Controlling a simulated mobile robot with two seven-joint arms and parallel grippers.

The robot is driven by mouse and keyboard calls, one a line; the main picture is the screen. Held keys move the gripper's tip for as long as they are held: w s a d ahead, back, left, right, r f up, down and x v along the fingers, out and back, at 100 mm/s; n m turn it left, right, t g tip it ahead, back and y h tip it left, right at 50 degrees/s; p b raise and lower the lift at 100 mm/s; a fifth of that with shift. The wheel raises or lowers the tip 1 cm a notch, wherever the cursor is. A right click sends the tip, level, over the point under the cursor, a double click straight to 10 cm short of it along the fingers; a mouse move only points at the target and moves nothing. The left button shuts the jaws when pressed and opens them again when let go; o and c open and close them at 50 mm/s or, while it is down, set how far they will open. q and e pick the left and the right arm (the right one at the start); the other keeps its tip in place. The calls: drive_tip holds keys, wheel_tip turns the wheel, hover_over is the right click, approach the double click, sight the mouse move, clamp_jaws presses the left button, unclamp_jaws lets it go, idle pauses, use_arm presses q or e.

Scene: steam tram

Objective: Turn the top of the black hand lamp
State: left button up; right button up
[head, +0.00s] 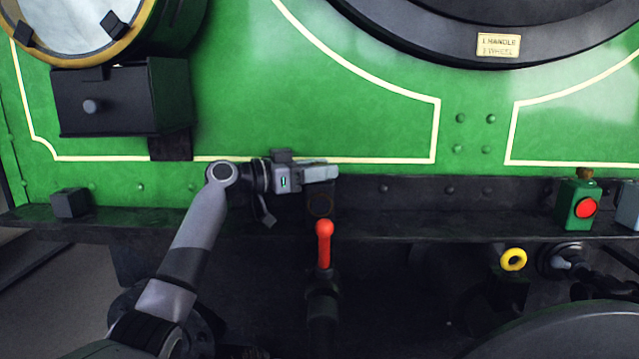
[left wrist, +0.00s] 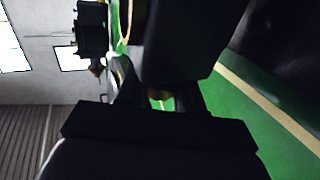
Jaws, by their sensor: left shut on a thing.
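The black hand lamp (head: 320,204) stands on the dark ledge in front of the green panel in the head view. My left gripper (head: 322,172) is at its top and covers most of that top. In the left wrist view the lamp's black body (left wrist: 188,40) fills the upper middle, and a bit of its brass-coloured top shows between the fingers of my left gripper (left wrist: 160,95). The left gripper is shut on this top. Which way the top is turned cannot be told. My right gripper is not in view.
A red-knobbed lever (head: 324,245) rises just below the lamp. A green lamp with a red lens (head: 579,206) stands on the ledge (head: 450,222) at the right. A yellow ring (head: 513,260) is below it. A black box (head: 108,98) juts out at the upper left. The ledge between the lamps is clear.

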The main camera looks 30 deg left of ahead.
use_arm(q)
drive_tip(key=shift+f+m+g+h+b, duration=0.1)
drive_tip(key=shift+m+g+h+b, duration=0.2)
drive_tip(key=shift+m+h+b, duration=0.15)
drive_tip(key=o, duration=0.9)
drive_tip(key=shift+o, duration=0.2)
drive_tip(key=v, duration=0.7)
